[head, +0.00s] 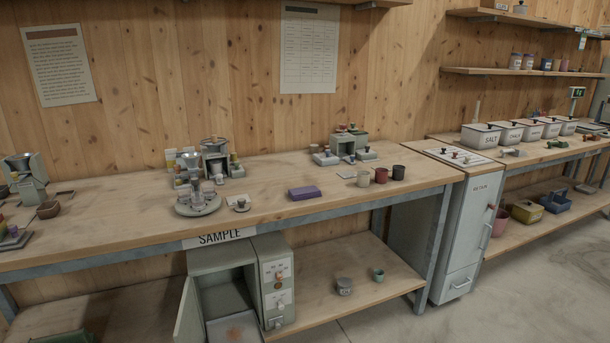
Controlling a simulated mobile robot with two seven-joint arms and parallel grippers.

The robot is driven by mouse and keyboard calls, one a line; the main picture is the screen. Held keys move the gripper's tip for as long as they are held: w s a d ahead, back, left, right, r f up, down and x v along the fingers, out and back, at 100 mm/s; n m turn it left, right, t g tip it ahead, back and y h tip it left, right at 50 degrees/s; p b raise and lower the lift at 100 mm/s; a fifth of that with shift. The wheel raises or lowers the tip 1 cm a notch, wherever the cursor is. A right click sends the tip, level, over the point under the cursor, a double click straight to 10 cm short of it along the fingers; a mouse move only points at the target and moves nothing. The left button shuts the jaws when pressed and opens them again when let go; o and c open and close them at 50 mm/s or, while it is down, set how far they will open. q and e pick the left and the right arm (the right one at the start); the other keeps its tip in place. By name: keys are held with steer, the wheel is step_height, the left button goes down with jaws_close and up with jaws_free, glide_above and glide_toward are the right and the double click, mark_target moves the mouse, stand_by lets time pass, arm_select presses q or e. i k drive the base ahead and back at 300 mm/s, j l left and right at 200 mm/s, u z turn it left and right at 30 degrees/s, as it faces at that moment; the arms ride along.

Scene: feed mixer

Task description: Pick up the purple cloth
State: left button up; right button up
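The purple cloth (304,193) lies folded as a small flat block on the wooden workbench (265,205), near its front edge and right of the middle. Nothing covers it. Neither of my grippers shows in the head view.
A round metal device (198,203) and a small dark-knobbed piece (241,205) stand left of the cloth. Cream (363,178), red (381,175) and dark (398,172) cups stand to its right. A cabinet door (187,311) hangs open below. Floor at the lower right is clear.

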mark_target(307, 193)
steer(key=i+l+u, duration=0.2)
steer(key=i+l, duration=0.2)
steer(key=i+l+u, duration=0.15)
steer(key=i+l, duration=0.3)
steer(key=i+l+u, duration=0.2)
steer(key=i+l, duration=0.15)
steer(key=l, duration=0.2)
